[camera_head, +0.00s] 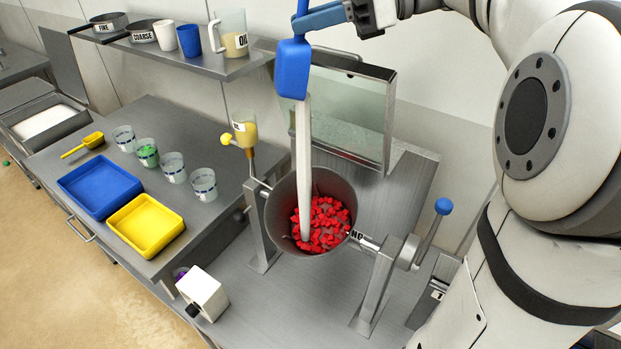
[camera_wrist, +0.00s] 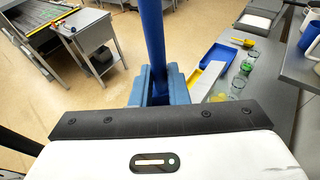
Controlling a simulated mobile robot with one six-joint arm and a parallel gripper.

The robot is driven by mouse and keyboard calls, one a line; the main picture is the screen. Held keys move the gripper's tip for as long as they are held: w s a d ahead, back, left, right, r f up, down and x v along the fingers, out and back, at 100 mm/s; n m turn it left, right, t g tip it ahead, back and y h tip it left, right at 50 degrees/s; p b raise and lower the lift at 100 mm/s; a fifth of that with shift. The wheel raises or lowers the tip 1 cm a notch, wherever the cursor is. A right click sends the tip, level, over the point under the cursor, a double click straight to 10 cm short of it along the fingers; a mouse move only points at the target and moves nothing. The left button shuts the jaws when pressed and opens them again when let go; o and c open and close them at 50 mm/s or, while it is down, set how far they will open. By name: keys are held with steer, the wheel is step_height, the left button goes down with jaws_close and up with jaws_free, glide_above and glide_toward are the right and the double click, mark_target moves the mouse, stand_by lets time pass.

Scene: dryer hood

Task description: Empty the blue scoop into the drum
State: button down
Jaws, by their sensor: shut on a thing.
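My gripper (camera_head: 305,18) is shut on the handle of the blue scoop (camera_head: 293,70), high above the drum. The scoop hangs tipped, its mouth pointing down. A white stream (camera_head: 304,165) falls from it into the open drum (camera_head: 283,208) and lands among red pieces (camera_head: 322,224) there. The drum's mouth is tilted toward the head camera. In the wrist view my blue fingers (camera_wrist: 160,88) close around the scoop's blue handle (camera_wrist: 152,35). What is left inside the scoop is hidden.
A raised clear shield (camera_head: 350,115) stands right behind the drum. A blue-knobbed lever (camera_head: 443,207) is at its right. An oil cup (camera_head: 245,130) stands at its left. Trays, cups and a yellow scoop (camera_head: 84,144) sit on the left bench; a shelf (camera_head: 200,62) is above.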

mark_target(292, 43)
steer(key=a+f+h, duration=0.1)
steer(key=a+h, duration=0.1)
steer(key=s+a+f+h, duration=0.1)
steer(key=a+f+h, duration=0.1)
steer(key=shift+f+n, duration=0.25)
steer(key=shift+n, duration=0.05)
steer(key=shift+a, duration=0.15)
steer(key=shift+w+f, duration=0.1)
steer(key=shift+f, duration=0.1)
steer(key=shift+a+f+t, duration=0.15)
steer(key=shift+a+t, duration=0.05)
steer(key=shift+t, duration=0.1)
steer(key=s+a+f+h+b, duration=0.1)
steer(key=a+f+h+b, duration=0.2)
steer(key=f, duration=0.7)
steer(key=s+a+f+h+b, duration=0.1)
steer(key=a+f+h+b, duration=0.2)
steer(key=f, duration=0.7)
steer(key=s+a+f+n+t+h+p, duration=0.1)
steer(key=a+f+t+h, duration=0.1)
steer(key=a+f+h, duration=0.6)
steer(key=shift+s+a+t+h+p, duration=0.3)
steer(key=shift+a+h+p, duration=0.15)
steer(key=shift+a, duration=0.75)
